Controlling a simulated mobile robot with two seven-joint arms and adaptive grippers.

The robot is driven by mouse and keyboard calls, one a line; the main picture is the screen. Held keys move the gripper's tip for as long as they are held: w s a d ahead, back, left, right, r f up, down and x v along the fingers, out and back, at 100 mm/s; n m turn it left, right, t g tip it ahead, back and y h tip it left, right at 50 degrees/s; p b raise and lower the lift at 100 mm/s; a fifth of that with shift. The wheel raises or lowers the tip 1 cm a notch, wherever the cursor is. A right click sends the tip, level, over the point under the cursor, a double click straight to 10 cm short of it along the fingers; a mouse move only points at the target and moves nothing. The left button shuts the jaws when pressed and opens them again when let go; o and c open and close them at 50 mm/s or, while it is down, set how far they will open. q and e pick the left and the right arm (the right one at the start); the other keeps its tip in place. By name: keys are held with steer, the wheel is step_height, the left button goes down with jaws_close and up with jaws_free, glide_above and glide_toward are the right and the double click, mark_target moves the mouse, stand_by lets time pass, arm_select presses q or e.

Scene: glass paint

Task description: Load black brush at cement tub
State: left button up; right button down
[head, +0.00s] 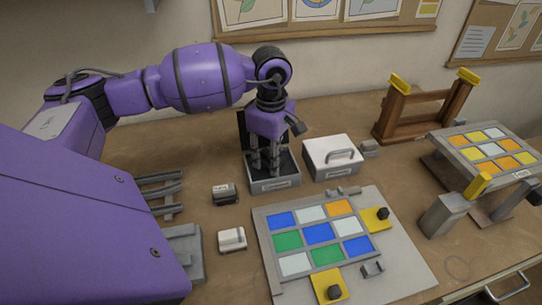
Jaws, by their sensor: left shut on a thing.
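My left gripper (265,165) points straight down over the open grey cement tub (275,186), with its fingertips at or inside the tub's mouth. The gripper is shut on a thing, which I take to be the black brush. The fingers and the tub hide most of it, so I cannot tell whether its bristles touch the cement. The tub has a dark inside and a label on its front. My right gripper is not in view.
A white lidded box (332,157) stands right of the tub. Two small blocks, one dark (225,194) and one white (232,240), lie in front. A coloured glass panel (318,238) lies on a grey board. A wooden frame (425,112) and a tilted panel (487,146) stand at right.

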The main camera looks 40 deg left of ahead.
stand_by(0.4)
